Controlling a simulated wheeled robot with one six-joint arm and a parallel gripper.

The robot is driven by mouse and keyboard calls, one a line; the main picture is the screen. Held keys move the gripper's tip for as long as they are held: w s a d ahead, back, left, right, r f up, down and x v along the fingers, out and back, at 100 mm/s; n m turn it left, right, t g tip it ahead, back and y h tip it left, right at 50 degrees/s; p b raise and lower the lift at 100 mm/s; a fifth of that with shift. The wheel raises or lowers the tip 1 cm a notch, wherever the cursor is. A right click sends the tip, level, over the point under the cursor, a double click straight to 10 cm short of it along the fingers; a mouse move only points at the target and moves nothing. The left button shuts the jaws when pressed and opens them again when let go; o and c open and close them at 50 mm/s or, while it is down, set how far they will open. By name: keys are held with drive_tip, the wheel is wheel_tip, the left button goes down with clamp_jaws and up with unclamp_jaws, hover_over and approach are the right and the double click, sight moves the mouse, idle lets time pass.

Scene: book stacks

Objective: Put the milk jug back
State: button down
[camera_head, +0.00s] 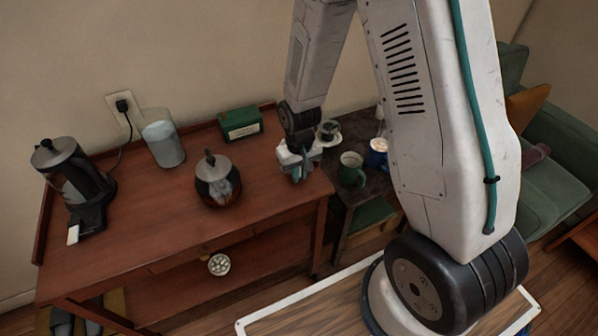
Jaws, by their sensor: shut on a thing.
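My gripper (297,172) points down over the right end of the red-brown wooden sideboard (130,240), close above its top. It is shut on a small pale thing, most likely the milk jug, which the fingers and wrist mostly hide. I cannot tell whether that thing touches the sideboard top.
On the sideboard stand a coffee maker (75,185), a glass container (163,143), a round dark kettle (218,182) and a green box (240,123). The dark side table (375,190) holds a green mug (352,171), a blue mug (377,155) and a cup on a saucer (329,132).

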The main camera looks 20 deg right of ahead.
drive_tip(key=c, duration=1.4)
unclamp_jaws()
drive_tip(key=shift+f, duration=0.15)
drive_tip(key=shift+c, duration=0.2)
wheel_tip(320, 180, up, 12)
drive_tip(key=shift+r, duration=0.2)
drive_tip(key=s+r, duration=0.8)
drive_tip(key=r, duration=0.5)
drive_tip(key=s+d+r, duration=0.1)
drive_tip(key=s+r, duration=0.3)
drive_tip(key=s, duration=0.3)
drive_tip(key=s+r+t, duration=0.1)
drive_tip(key=s+r, duration=0.3)
drive_tip(key=s, duration=0.4)
drive_tip(key=shift+s+d, duration=0.2)
drive_tip(key=shift+d, duration=0.15)
